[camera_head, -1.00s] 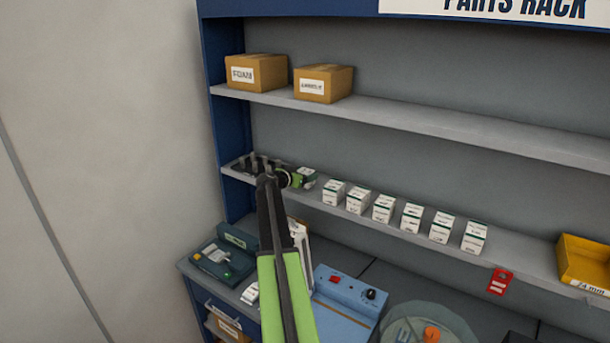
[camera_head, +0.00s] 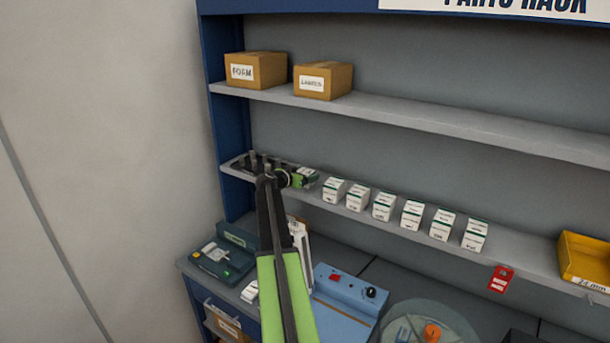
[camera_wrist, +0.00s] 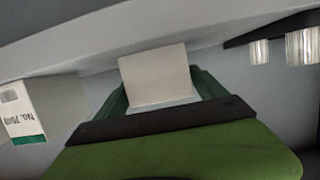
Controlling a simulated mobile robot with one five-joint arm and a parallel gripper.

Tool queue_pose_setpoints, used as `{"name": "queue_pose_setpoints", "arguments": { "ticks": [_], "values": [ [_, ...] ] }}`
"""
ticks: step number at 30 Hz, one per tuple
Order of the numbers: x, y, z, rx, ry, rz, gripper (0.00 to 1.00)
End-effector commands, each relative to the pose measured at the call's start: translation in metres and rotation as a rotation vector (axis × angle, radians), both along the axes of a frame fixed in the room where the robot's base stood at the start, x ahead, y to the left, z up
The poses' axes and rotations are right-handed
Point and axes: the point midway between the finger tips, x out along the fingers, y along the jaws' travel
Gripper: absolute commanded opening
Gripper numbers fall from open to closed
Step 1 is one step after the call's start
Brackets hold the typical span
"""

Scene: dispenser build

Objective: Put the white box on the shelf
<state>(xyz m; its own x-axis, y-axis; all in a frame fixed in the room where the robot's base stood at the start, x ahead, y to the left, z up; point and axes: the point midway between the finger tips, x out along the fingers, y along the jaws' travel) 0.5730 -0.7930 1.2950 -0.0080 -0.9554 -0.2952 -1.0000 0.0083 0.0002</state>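A white box (camera_wrist: 157,73) sits between the two green fingers of my gripper (camera_wrist: 160,92) in the wrist view, at the level of the middle shelf. The fingers flank it closely; I cannot tell whether both press on it. In the head view my gripper (camera_head: 298,178) reaches over the left part of the middle shelf (camera_head: 525,259), and the box is mostly hidden there by the gripper. I cannot tell whether the box rests on the shelf.
Several white boxes with green bands (camera_head: 383,206) stand in a row to the right; the nearest (camera_wrist: 30,110) shows in the wrist view. A dark rack with metal pegs (camera_head: 252,160) is just left. Cardboard boxes (camera_head: 322,80) stand above. A yellow bin (camera_head: 585,262) is far right.

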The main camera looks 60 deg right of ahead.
Motion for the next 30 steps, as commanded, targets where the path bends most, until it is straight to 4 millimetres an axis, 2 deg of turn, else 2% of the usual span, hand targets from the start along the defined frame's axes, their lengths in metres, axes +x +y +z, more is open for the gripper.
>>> {"name": "queue_pose_setpoints", "arguments": {
  "ticks": [3, 11, 14, 17, 24, 30],
  "values": [
    [0.000, 0.000, 0.000, 0.000, 0.000, 0.000, 0.93],
    [0.000, 0.001, 0.000, 0.001, 0.000, 0.001, 0.93],
    [0.000, 0.010, 0.004, 0.001, 0.000, 0.001, 0.93],
    [-0.001, 0.029, 0.012, 0.000, 0.001, 0.003, 0.93],
    [-0.001, 0.095, 0.033, 0.001, 0.000, 0.003, 0.93],
    [0.000, 0.142, 0.047, 0.000, 0.000, 0.003, 0.93]
  ]
}}
